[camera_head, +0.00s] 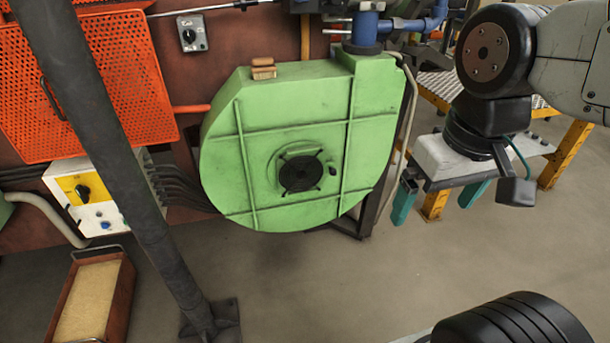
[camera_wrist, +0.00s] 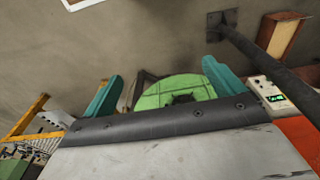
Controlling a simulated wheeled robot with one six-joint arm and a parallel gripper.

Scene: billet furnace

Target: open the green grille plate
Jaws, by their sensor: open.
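A large green rounded housing (camera_head: 290,100) stands in the middle of the head view. The green grille plate (camera_head: 275,173) is a small round plate on its front, around a black round grille (camera_head: 301,173). The plate looks flat against the housing. A small dark knob (camera_head: 333,171) sits at its right. My gripper (camera_head: 438,198), with teal fingers, is open and empty to the right of the housing, apart from it.
A dark slanted post (camera_head: 110,120) stands at the left, its foot on the floor. An orange perforated panel (camera_head: 85,80), a control box (camera_head: 100,195) and a red bin (camera_head: 95,295) are left. A yellow-legged table (camera_head: 565,150) is right. Floor before the housing is clear.

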